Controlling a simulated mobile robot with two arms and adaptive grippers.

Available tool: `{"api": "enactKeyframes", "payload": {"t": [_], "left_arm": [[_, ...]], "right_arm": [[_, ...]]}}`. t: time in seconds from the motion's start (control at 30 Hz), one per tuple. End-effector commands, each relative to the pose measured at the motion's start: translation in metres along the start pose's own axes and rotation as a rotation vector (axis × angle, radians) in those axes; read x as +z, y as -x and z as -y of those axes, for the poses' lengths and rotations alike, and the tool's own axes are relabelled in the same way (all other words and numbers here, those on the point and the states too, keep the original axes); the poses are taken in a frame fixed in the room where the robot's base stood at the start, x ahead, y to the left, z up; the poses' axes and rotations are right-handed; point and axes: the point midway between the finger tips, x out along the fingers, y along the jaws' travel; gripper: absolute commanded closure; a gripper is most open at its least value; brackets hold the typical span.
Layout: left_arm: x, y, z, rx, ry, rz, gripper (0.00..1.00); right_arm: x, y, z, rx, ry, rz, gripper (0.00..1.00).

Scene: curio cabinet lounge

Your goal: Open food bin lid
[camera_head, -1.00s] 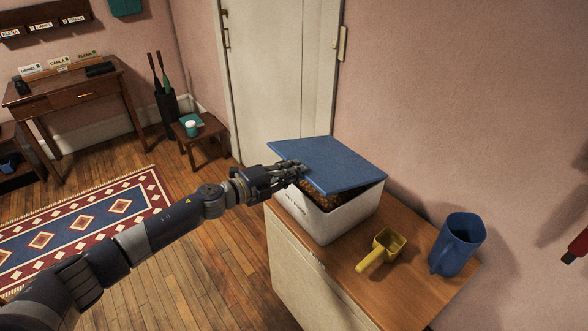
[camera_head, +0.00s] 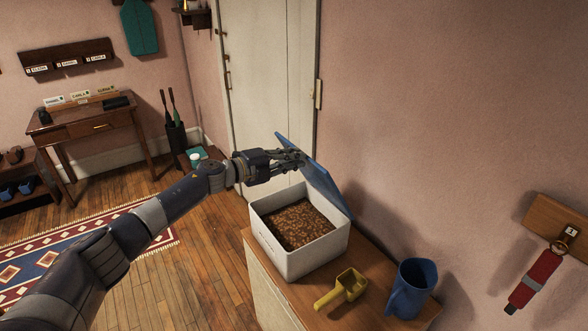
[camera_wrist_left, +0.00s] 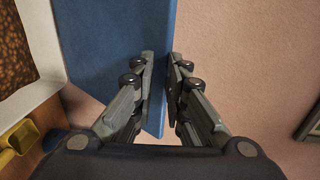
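The white food bin (camera_head: 305,262) stands on the wooden cabinet top, its mouth uncovered and brown kibble (camera_head: 298,223) showing inside. Its blue lid (camera_head: 322,182) is raised steeply along the bin's back right side, near the wall. My left gripper (camera_head: 297,158) is at the lid's upper edge. In the left wrist view, the lid (camera_wrist_left: 110,50) runs between the two closely spaced fingers of the gripper (camera_wrist_left: 162,68), which is shut on its edge. The bin rim (camera_wrist_left: 48,80) and kibble show at the left there. My right gripper is not in view.
The pink wall (camera_head: 430,130) is close behind the lid. A red strap (camera_head: 533,280) hangs from a wall board at the right.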

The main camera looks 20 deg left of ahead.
Motion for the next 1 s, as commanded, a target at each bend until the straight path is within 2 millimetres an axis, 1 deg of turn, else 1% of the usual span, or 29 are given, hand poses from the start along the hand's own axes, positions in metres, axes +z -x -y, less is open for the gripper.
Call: {"api": "enactKeyframes", "payload": {"t": [0.27,0.37,0.47,0.57,0.8,0.9,1.0], "left_arm": [[-0.001,0.0,-0.001,0.0,-0.001,-0.001,0.82],[0.0,0.004,-0.001,0.0,-0.001,0.0,0.82],[0.0,0.014,-0.002,0.001,-0.002,0.0,0.82],[0.001,0.03,-0.002,0.003,-0.003,0.0,0.82],[0.002,0.082,-0.004,0.004,0.0,0.0,0.82],[0.001,0.1,-0.003,0.003,0.001,-0.002,0.82],[0.002,0.111,-0.004,0.002,0.003,-0.003,0.82]], "right_arm": [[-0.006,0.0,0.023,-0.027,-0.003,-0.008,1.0],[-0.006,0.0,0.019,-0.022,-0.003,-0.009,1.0],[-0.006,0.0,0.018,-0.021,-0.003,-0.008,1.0],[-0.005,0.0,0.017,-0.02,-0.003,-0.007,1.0],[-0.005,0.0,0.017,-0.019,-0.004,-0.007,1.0],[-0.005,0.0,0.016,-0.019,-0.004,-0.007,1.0],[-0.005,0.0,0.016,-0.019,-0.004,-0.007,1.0]]}}
